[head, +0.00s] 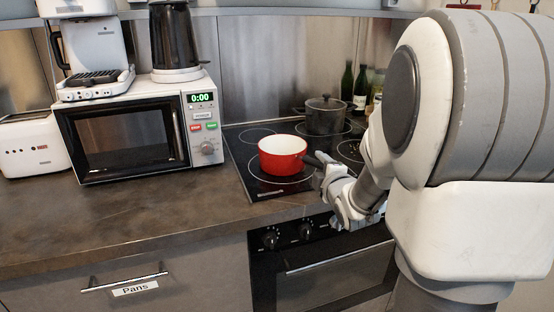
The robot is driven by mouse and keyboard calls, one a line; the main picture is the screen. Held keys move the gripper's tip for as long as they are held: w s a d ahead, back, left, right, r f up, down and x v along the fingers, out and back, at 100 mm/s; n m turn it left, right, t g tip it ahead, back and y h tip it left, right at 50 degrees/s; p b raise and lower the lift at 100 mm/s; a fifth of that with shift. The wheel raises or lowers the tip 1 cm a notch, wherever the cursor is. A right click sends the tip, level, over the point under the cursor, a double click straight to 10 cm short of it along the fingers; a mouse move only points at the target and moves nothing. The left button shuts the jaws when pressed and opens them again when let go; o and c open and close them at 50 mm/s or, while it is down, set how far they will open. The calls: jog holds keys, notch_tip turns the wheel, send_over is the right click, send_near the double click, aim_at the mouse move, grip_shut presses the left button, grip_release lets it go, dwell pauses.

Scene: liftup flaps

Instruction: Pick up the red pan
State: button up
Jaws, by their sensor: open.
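The red pan (282,158) stands upright on the front left burner of the black cooktop. It is red outside and white inside. Its dark handle (314,161) points right, toward my gripper (322,170). My gripper is open at the handle's end, low over the front of the cooktop. Its fingers are small in the view, and I cannot tell whether they touch the handle or surround it.
A grey lidded pot (325,116) stands behind the pan on the cooktop (243,158). Dark bottles (360,85) stand at the back right. A microwave (130,130) is to the left, with a kettle (174,40) on top. The counter (130,215) in front is clear.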

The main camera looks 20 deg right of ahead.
aim_at(315, 163)
jog(key=x, duration=0.3)
jog(key=shift+w+a+f, duration=0.15)
jog(key=shift+w+f, duration=0.05)
jog(key=shift+w, duration=0.1)
grip_shut()
dwell(0.8)
jog(key=shift+r, duration=0.2)
dwell(0.3)
